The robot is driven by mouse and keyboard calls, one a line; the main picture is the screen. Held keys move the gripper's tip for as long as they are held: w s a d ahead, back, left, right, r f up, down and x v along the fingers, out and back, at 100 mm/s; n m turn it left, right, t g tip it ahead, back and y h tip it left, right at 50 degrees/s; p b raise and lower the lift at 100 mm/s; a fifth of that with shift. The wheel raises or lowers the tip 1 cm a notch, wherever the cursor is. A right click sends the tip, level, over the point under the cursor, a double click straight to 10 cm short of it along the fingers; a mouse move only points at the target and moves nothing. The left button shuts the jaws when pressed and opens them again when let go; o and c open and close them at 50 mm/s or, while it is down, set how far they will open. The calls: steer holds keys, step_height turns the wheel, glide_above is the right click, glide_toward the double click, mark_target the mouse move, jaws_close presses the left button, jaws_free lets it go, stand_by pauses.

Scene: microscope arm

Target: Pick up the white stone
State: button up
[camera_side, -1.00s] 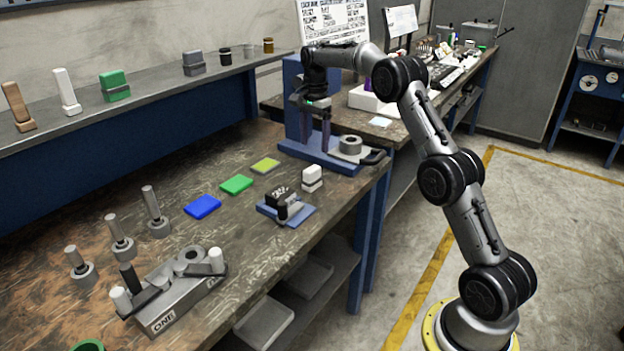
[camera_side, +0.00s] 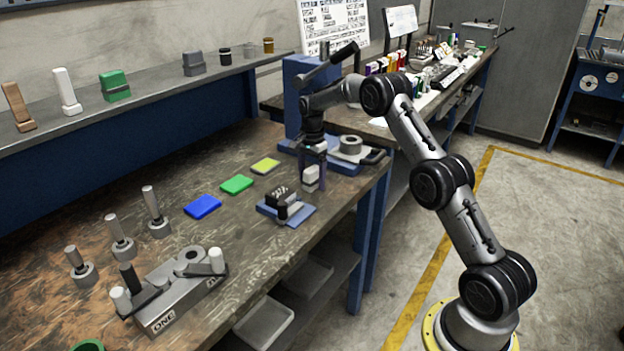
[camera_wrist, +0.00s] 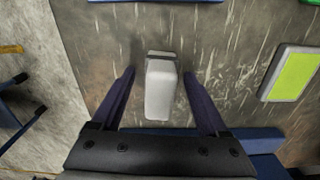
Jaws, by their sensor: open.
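The white stone (camera_side: 311,174) is a small rounded white block near the right edge of the workbench. In the wrist view the white stone (camera_wrist: 161,95) lies between the two fingers, with a grey part at its far end. My gripper (camera_side: 312,168) points down over the stone in the side view. In the wrist view my gripper (camera_wrist: 160,78) is open, with a gap between each finger and the stone. The fingers partly hide the stone in the side view.
A blue fixture with a dark block (camera_side: 285,205) sits just in front of the stone. A blue press stand (camera_side: 298,95) rises behind my gripper. A yellow-green pad (camera_side: 265,166), a green pad (camera_side: 236,184) and a blue pad (camera_side: 203,207) lie to the left.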

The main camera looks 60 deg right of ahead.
steer(key=shift+f, duration=0.2)
jaws_close()
steer(key=shift+r, duration=0.1)
steer(key=shift+r, duration=0.1)
stand_by(0.4)
steer(key=shift+r, duration=0.6)
steer(key=s+a+r, duration=0.6)
steer(key=s+r, duration=0.5)
steer(key=s, duration=0.1)
steer(key=shift+s+r, duration=0.25)
steer(key=shift+s, duration=0.15)
